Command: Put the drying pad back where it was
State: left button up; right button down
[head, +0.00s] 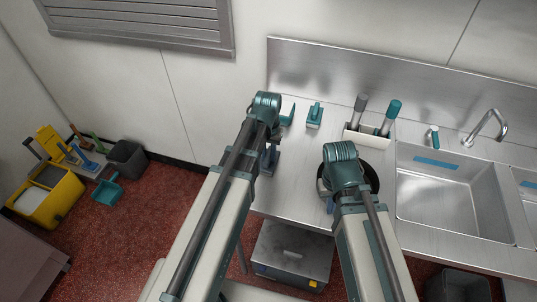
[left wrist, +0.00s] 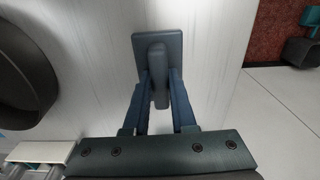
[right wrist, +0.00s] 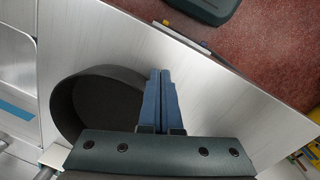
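The drying pad (left wrist: 171,44) is a dark blue-grey rectangular block with a raised handle, seen in the left wrist view over the steel counter. My left gripper (left wrist: 160,88) has its fingers on both sides of the handle and looks shut on it. In the head view the pad (head: 269,160) is by the counter's left edge, partly hidden by my arm. I cannot tell whether it touches the counter. My right gripper (right wrist: 164,82) is shut and empty, over the counter beside a dark round pan (right wrist: 99,103).
Two teal handled tools, one of them a block (head: 315,115), stand at the back of the counter (head: 290,196). A holder (head: 366,136) with two upright handles stands behind the pan. The sink (head: 450,197) is on the right. A metal box (head: 291,252) is below the counter.

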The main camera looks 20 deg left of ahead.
aim_at(268, 155)
pick_arm(q)
jog(key=o, duration=0.4)
pick_arm(e)
jog(key=shift+r, duration=0.1)
pick_arm(q)
notch_tip(268, 155, up, 12)
jog(key=p, duration=1.3)
jog(key=s+d+m, duration=0.1)
jog(key=s+d, duration=0.2)
jog(key=s, duration=0.1)
jog(key=s+d+m, duration=0.1)
jog(key=s+d, duration=0.3)
jog(key=s, duration=0.1)
jog(key=s+d+m+y, duration=0.1)
jog(key=s+d, duration=0.2)
jog(key=s, duration=0.2)
jog(key=shift+s+d+r+g+b, duration=0.15)
jog(key=shift+d+r+g+b, duration=0.05)
jog(key=shift+d+g+b, duration=0.1)
pick_arm(e)
notch_tip(268, 155, up, 12)
pick_arm(q)
jog(key=shift+m, duration=0.3)
